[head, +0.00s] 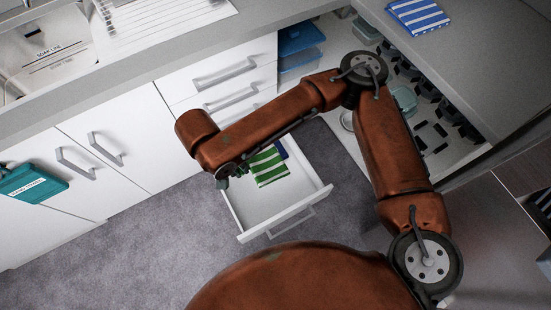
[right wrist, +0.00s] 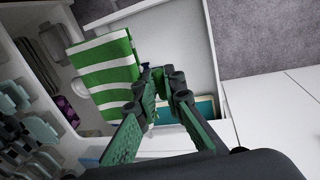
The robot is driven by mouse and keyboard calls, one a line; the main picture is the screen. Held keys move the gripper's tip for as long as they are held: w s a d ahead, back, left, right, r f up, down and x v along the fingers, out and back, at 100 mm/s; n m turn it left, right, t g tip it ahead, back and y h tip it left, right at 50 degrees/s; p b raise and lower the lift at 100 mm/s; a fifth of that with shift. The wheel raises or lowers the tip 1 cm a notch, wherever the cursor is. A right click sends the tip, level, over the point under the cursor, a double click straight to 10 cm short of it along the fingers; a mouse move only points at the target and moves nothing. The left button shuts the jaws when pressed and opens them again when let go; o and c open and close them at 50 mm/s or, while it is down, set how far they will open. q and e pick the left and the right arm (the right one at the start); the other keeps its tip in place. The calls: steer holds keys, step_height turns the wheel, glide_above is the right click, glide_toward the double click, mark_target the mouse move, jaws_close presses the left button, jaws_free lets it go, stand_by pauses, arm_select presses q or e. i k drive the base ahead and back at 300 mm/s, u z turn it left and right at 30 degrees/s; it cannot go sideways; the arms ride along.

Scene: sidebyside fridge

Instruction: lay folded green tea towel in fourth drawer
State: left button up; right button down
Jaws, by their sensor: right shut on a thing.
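The folded green tea towel (head: 270,167), green with white stripes, shows over the back part of the open drawer (head: 243,228) in the head view. It also shows in the right wrist view (right wrist: 106,78), with its edge at my fingers. My right gripper (head: 222,180) is shut on the towel (right wrist: 152,88). The open drawer is low in the white cabinet, and its front half is bare. I cannot tell whether the towel touches the drawer floor. My left gripper is not in view.
Closed drawers with grey bar handles (head: 230,98) sit above the open drawer. A blue striped towel (head: 418,15) lies on the counter. Containers stand in the open compartment (head: 347,118) at right. A blue item lies behind the green towel.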

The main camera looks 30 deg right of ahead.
mark_target(273, 195)
steer(key=u, duration=0.05)
steer(key=k, duration=1.15)
steer(key=u, duration=0.5)
steer(key=i, duration=0.55)
